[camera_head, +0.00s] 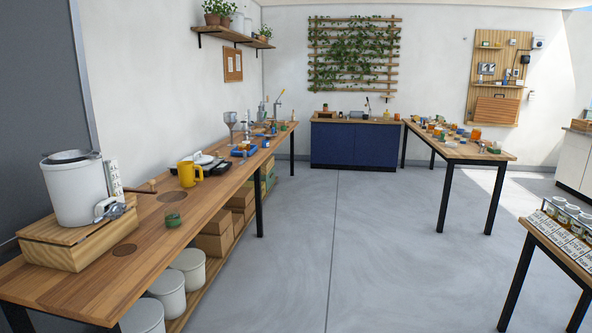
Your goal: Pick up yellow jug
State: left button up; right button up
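A yellow jug (188,174) stands upright on the long wooden workbench (150,235) along the left wall. Its handle points to the right. It sits near the middle of the bench's width, just in front of a kitchen scale (203,162) with a dark top. Neither of my grippers is in view, and nothing is touching the jug from my side.
A white bucket (75,190) with a tap stands on a wooden box (75,245) at the near left. White buckets and boxes fill the lower shelf. Open grey floor (350,250) lies right of the bench.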

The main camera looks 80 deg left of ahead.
aim_at(186, 169)
jog(key=u, duration=3.5)
